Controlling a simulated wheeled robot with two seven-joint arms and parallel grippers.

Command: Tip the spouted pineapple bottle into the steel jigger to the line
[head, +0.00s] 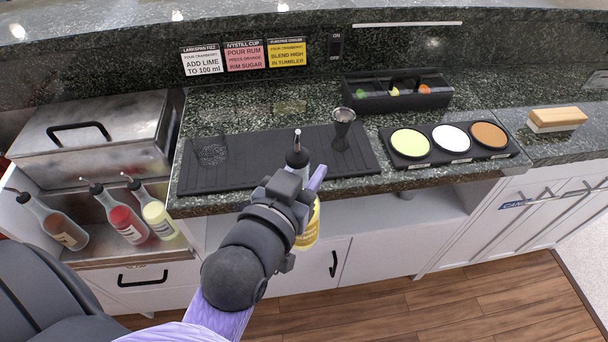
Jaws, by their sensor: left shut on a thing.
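The spouted bottle with yellow contents (308,230) is in my left gripper (306,188), which is shut on it. The bottle stands about upright in front of the counter edge, its dark neck and metal spout pointing up. My gripper hides much of its middle, so its label is mostly covered. The steel jigger (343,123) stands on the black bar mat, behind and to the right of the bottle's spout. The jigger's inside and its line are too small to make out. My right gripper is out of view.
A clear glass (211,151) stands on the left of the bar mat (250,170). Several spouted bottles stand in the rail at left, including a red one (127,223). Right are a three-dish rimmer tray (450,158), a garnish caddy (398,99) and a brush-like block (556,119).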

